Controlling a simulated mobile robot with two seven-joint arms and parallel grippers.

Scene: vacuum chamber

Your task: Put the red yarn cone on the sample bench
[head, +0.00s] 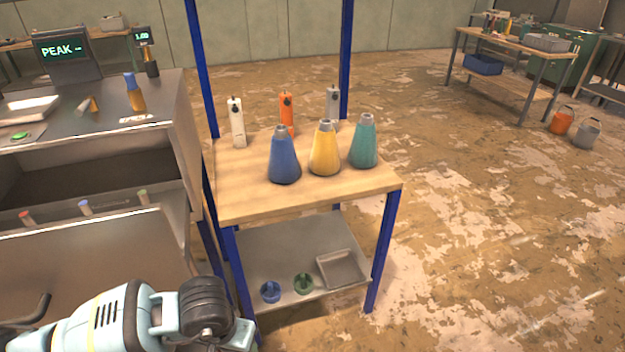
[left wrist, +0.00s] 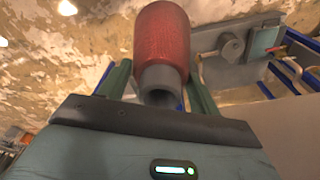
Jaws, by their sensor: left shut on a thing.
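The red yarn cone (left wrist: 162,38) shows in the left wrist view, with its grey narrow end toward the camera. My left gripper (left wrist: 160,84) is shut on it, one green finger on each side. In the head view only part of my left arm shows at the bottom left; the gripper and red cone are out of that picture. My right gripper is in neither view. A wooden-topped bench (head: 240,205) with blue posts stands in the middle of the head view; I cannot tell whether it is the sample bench. A far bench (head: 515,43) stands at the back right.
On the near bench stand blue (head: 284,158), yellow (head: 324,152) and teal (head: 364,145) cones, with white (head: 237,125), orange (head: 287,118) and grey (head: 333,108) units behind. A metal workstation (head: 150,115) adjoins at left. The floor at right is open.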

